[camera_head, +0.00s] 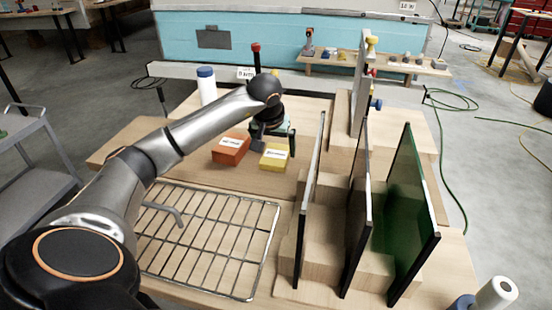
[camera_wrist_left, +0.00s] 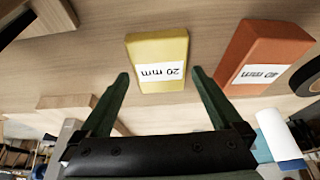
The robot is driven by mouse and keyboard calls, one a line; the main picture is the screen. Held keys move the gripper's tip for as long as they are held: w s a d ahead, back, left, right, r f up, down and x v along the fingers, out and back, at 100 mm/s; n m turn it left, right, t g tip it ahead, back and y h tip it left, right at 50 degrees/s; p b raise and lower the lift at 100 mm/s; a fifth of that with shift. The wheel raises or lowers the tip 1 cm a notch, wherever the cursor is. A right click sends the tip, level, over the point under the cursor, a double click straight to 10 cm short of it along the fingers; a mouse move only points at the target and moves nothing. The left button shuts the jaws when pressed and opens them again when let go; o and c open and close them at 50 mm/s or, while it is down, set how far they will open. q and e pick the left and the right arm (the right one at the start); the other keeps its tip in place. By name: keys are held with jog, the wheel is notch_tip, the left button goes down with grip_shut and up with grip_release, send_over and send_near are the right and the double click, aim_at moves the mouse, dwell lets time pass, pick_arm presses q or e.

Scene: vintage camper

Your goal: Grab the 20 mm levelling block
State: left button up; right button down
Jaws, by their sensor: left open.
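The yellow levelling block (camera_head: 274,158) lies on the wooden table. Its label reads 20 mm in the left wrist view (camera_wrist_left: 160,50), where it appears upside down. My left gripper (camera_head: 272,140) is just above and behind the block in the head view. In the wrist view its two dark green fingers (camera_wrist_left: 158,76) are open and spread wider than the block, with nothing between them. Whether the fingers reach down to the block's height I cannot tell. My right gripper is not in view.
An orange block (camera_head: 231,149), labelled 40 mm in the wrist view (camera_wrist_left: 262,55), sits close left of the yellow one. A wire rack (camera_head: 205,240) lies in front. Upright panels, including a green one (camera_head: 408,215), stand right. A white bottle with blue cap (camera_head: 206,90) stands behind.

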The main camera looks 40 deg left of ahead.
aim_at(284, 147)
pick_arm(q)
jog(key=shift+x, duration=1)
jog(key=shift+f, duration=0.1)
jog(key=shift+c, duration=0.4)
jog(key=c, duration=1.2)
jog(key=shift+o, duration=0.2)
notch_tip(284, 147, up, 4)
jog(key=shift+w+r+p, duration=0.1)
jog(key=shift+w+p, duration=0.05)
jog(key=shift+p, duration=0.25)
jog(key=w+a+r+p, duration=0.2)
jog(key=w+r+p, duration=0.2)
jog(key=w+r, duration=0.5)
jog(key=w, duration=0.4)
jog(key=shift+w+a, duration=0.2)
jog(key=shift+a, duration=0.15)
